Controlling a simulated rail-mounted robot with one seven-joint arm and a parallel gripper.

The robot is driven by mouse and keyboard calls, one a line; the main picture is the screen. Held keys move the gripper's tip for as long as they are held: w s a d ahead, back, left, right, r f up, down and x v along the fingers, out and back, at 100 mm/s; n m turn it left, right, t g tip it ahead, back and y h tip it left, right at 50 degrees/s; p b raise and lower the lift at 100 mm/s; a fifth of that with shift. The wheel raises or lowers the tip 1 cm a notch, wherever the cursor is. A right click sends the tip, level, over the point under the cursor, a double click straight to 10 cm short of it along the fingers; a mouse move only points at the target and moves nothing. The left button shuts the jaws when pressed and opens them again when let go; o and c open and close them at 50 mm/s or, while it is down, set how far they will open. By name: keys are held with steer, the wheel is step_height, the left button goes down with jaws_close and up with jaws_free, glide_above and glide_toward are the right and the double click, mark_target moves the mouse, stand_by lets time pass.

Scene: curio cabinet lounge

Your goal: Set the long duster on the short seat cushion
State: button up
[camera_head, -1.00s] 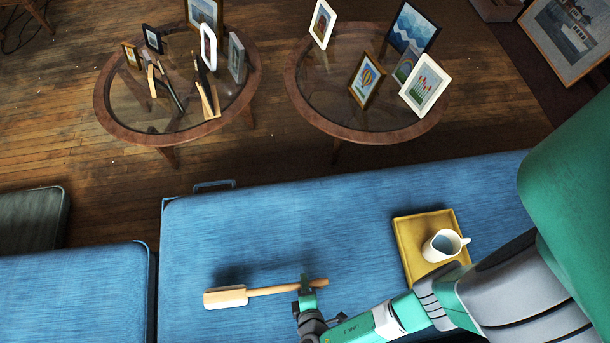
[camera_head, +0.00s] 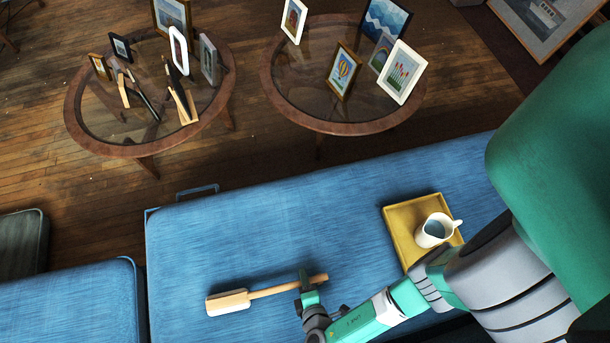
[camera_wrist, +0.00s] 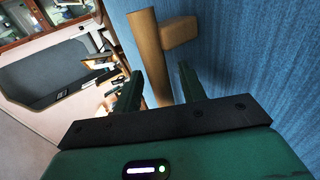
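The long duster (camera_head: 272,291), with a pale head and a wooden handle, hangs above the large blue cushion (camera_head: 270,225). Its head points left in the head view. My gripper (camera_head: 308,282) is around the handle near its right end. In the wrist view the wooden duster (camera_wrist: 148,50) passes between my gripper's fingers (camera_wrist: 160,85), which look closed about it. A second blue cushion (camera_head: 70,300) lies at the lower left, cut off by the frame. A dark grey cushion (camera_head: 22,245) is behind it. I cannot tell from its size which is the short one.
A yellow tray (camera_head: 402,225) with a white pitcher (camera_head: 432,232) stands on the large cushion, close to my arm. Two round glass tables (camera_head: 145,150) (camera_head: 340,125) hold picture frames behind it. A narrow gap separates the two blue cushions.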

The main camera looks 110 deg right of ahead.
steer(key=shift+r, duration=0.1)
steer(key=p+v, duration=0.4)
steer(key=v, duration=0.8)
